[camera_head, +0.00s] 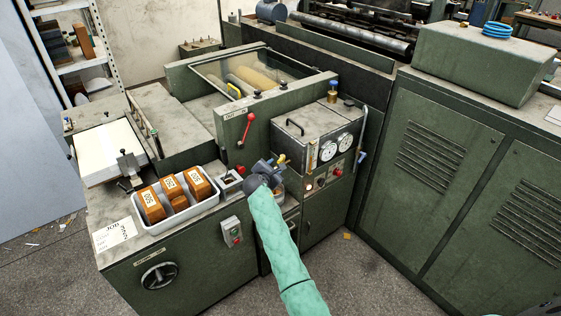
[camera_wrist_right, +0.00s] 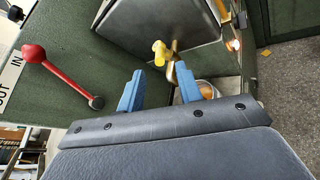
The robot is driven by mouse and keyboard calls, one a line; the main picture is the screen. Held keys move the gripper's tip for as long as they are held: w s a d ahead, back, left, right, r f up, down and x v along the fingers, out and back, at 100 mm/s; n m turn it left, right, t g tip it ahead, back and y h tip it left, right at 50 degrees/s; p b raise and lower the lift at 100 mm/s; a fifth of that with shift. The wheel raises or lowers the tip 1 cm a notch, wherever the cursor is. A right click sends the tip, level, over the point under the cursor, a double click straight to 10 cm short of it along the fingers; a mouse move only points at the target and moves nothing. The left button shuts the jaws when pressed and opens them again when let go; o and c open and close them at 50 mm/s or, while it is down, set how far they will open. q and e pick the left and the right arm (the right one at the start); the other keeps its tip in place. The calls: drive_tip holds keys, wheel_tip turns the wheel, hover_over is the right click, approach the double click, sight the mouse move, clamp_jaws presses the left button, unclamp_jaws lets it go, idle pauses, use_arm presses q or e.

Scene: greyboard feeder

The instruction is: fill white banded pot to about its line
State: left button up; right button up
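A brass tap with a yellow handle (camera_wrist_right: 160,53) sticks out from the machine's front; its yellow part also shows in the head view (camera_head: 282,160). Below the spout, a pale-rimmed round pot (camera_wrist_right: 213,90) with something orange-brown inside is partly hidden behind one of my fingers; its band and line cannot be made out. My right gripper (camera_wrist_right: 159,90) has its two blue fingers apart with nothing between them, and the tap lies just beyond the fingertips. In the head view my right gripper (camera_head: 268,172) is beside the tap. My left gripper is out of view.
A red-knobbed lever (camera_wrist_right: 60,72) stands close by on the green panel. A white tray (camera_head: 164,222) with several brown labelled blocks lies to the left. A gauge box (camera_head: 318,137) sits above the tap. A green cabinet (camera_head: 450,160) stands at right, with floor between.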

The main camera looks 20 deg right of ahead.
sight(280, 159)
drive_tip(key=p+x, duration=0.1)
drive_tip(key=x, duration=0.5)
drive_tip(key=shift+w+p, duration=0.2)
drive_tip(key=shift+p, duration=0.2)
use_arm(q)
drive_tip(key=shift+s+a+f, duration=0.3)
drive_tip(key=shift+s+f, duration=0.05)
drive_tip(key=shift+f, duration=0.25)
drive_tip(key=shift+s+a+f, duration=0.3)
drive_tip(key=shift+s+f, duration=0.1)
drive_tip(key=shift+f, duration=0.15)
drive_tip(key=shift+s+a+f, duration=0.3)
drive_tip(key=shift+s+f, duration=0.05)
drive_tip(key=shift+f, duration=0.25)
use_arm(e)
drive_tip(key=shift+w+d+f, duration=0.2)
drive_tip(key=shift+w+d, duration=0.15)
clamp_jaws()
